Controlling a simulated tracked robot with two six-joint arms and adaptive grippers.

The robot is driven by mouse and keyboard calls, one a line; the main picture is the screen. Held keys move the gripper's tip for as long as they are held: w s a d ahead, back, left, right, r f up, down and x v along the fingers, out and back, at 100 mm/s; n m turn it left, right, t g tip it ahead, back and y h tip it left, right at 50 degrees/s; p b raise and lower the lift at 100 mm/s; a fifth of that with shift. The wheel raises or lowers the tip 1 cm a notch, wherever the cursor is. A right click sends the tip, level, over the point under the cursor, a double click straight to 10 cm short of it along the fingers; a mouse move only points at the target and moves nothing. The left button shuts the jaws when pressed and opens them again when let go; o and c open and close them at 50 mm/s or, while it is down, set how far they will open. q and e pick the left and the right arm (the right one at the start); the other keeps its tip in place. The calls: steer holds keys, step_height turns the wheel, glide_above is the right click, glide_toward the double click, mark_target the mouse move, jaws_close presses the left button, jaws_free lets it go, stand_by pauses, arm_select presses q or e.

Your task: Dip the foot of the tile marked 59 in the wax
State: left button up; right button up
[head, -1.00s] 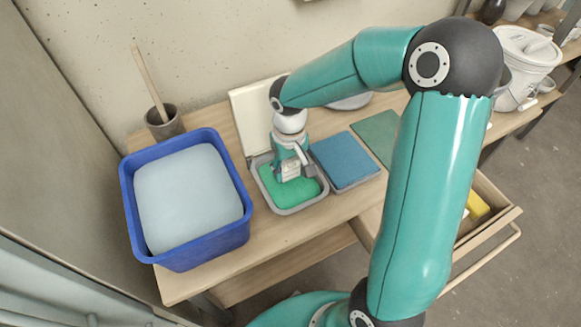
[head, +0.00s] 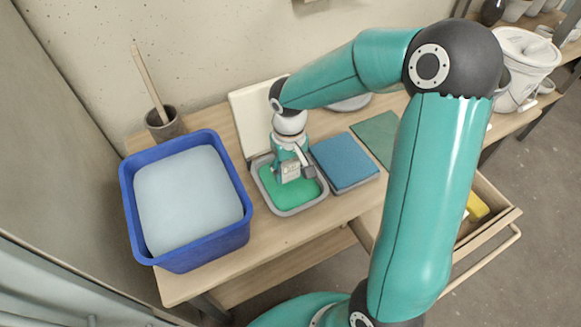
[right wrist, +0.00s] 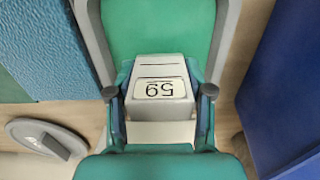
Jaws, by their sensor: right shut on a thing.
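My right gripper (head: 291,172) points down over a grey tray (head: 301,207) of green wax (head: 290,195). It is shut on a pale tile (head: 290,169), with a finger on either side. In the right wrist view, the tile (right wrist: 160,68) shows the number 59 upside down between the fingertips (right wrist: 160,95). Green wax (right wrist: 160,28) fills the view beyond it. The tile's lower end is hidden, so I cannot tell whether it touches the wax. My left gripper is not in view.
A blue tub (head: 200,258) of pale liquid stands left of the tray. A blue pad (head: 345,160) lies close on its right, with a green board (head: 378,138) beyond. A cream panel (head: 251,115) stands behind. An open drawer (head: 487,232) juts out at right.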

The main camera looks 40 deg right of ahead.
stand_by(0.5)
step_height(320, 180, up, 5)
steer(key=p, duration=0.3)
steer(key=shift+f, duration=0.2)
stand_by(0.4)
